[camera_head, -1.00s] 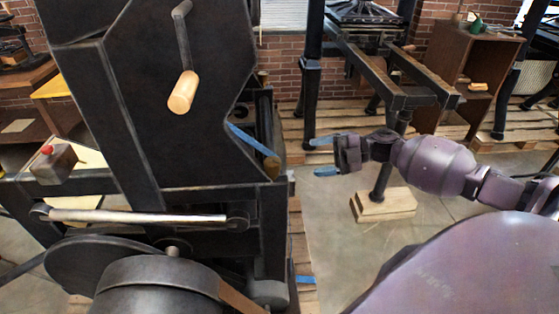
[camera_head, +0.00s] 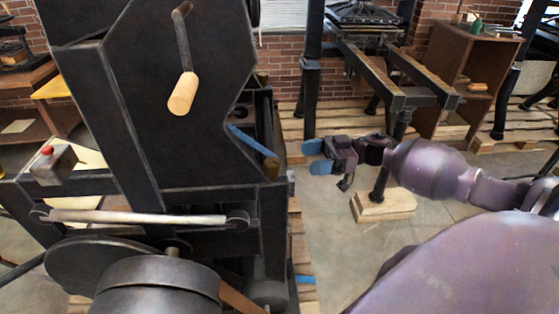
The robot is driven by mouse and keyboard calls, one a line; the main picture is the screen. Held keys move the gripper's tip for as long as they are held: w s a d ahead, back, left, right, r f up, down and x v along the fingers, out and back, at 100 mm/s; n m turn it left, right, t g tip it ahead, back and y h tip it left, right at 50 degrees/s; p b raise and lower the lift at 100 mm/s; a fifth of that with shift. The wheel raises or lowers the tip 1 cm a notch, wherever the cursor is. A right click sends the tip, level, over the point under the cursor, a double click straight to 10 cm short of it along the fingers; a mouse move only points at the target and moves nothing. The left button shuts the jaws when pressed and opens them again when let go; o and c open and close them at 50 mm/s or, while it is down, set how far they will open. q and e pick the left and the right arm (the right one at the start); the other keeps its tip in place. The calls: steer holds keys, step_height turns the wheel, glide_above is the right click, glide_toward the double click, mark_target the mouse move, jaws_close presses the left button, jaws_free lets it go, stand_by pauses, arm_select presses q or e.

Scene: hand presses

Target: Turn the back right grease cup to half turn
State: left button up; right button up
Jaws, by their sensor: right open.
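The large black press (camera_head: 190,140) fills the left half of the view. A small brass-coloured cylinder (camera_head: 271,168) sits at its right side, at the lower end of a blue bar (camera_head: 248,139). A second brass-coloured piece (camera_head: 262,77) shows higher up behind the side plate. I cannot tell whether either is the back right grease cup. My right gripper (camera_head: 317,157) is open and empty, with two blue fingertips pointing left toward the press. In the picture it is a little right of the lower brass-coloured piece and apart from it. My left gripper is not in view.
A crank with a wooden handle (camera_head: 183,93) sticks out of the press's near side. A white roller (camera_head: 140,217) lies across its front. Another press (camera_head: 365,50) and a wooden cabinet (camera_head: 468,80) stand behind. Open floor (camera_head: 335,250) lies below my right gripper.

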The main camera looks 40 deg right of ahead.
mark_target(279, 161)
steer(key=x, duration=0.8)
steer(key=shift+w+a, duration=0.1)
steer(key=shift+a, duration=0.15)
steer(key=shift+p, duration=0.3)
steer(key=c, duration=0.9)
